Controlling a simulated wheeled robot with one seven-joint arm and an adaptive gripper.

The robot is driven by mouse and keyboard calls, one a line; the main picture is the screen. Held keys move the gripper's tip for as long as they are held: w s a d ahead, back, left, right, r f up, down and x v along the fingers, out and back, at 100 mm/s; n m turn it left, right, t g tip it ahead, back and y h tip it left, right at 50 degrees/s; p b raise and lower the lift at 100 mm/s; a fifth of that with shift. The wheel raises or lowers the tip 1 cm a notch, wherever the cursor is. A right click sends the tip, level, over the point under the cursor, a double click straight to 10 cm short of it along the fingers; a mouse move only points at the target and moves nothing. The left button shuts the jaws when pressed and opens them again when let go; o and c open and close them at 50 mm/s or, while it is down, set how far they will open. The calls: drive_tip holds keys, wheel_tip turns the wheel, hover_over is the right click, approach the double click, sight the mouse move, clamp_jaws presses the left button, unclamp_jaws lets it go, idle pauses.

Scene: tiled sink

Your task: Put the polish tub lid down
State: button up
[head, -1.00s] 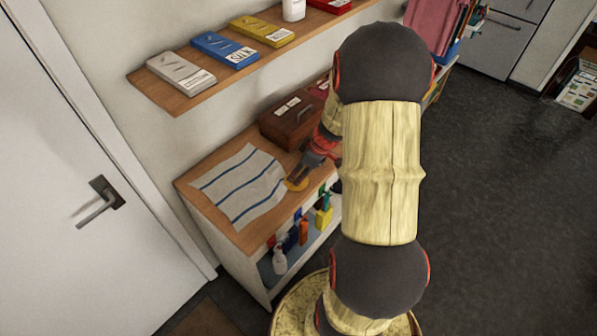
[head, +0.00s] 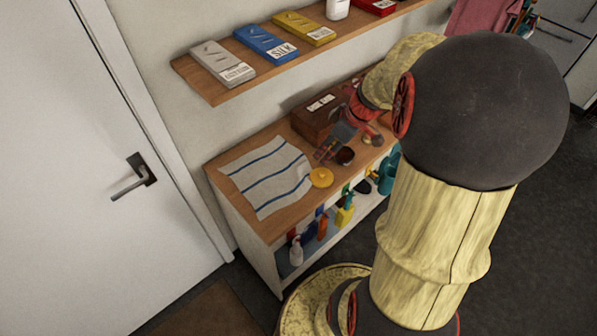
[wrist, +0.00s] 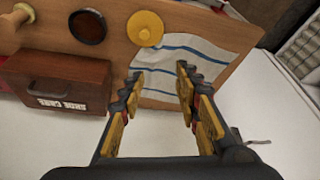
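The yellow polish tub lid (head: 321,177) lies flat on the wooden counter, at the right edge of the striped cloth; it also shows in the wrist view (wrist: 145,28).
A white cloth with blue stripes (head: 266,176) covers the counter's left part. A brown box (head: 318,119) stands at the back, against the wall. A shelf (head: 215,88) with several packets hangs above. Bottles (head: 321,224) stand below the counter top. A door (head: 75,200) is at left.

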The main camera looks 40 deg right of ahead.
drive_tip(key=s+a+r+m, duration=0.1)
drive_tip(key=a+r, duration=0.4)
drive_tip(key=a, duration=0.2)
drive_tip(key=s+a+r, duration=0.1)
drive_tip(key=a+r, duration=0.3)
drive_tip(key=a, duration=0.3)
drive_tip(key=s+a+r+m+t+h, duration=0.1)
drive_tip(key=s+a+r+m, duration=0.2)
drive_tip(key=s+a+r, duration=0.3)
drive_tip(key=s+a, duration=0.3)
drive_tip(key=a, duration=0.1)
drive_tip(key=shift+r+t+h, duration=0.2)
drive_tip(key=shift+t+h, duration=0.1)
drive_tip(key=shift+t, duration=0.1)
drive_tip(key=shift+a, duration=0.1)
drive_tip(key=shift+f+b, duration=0.9)
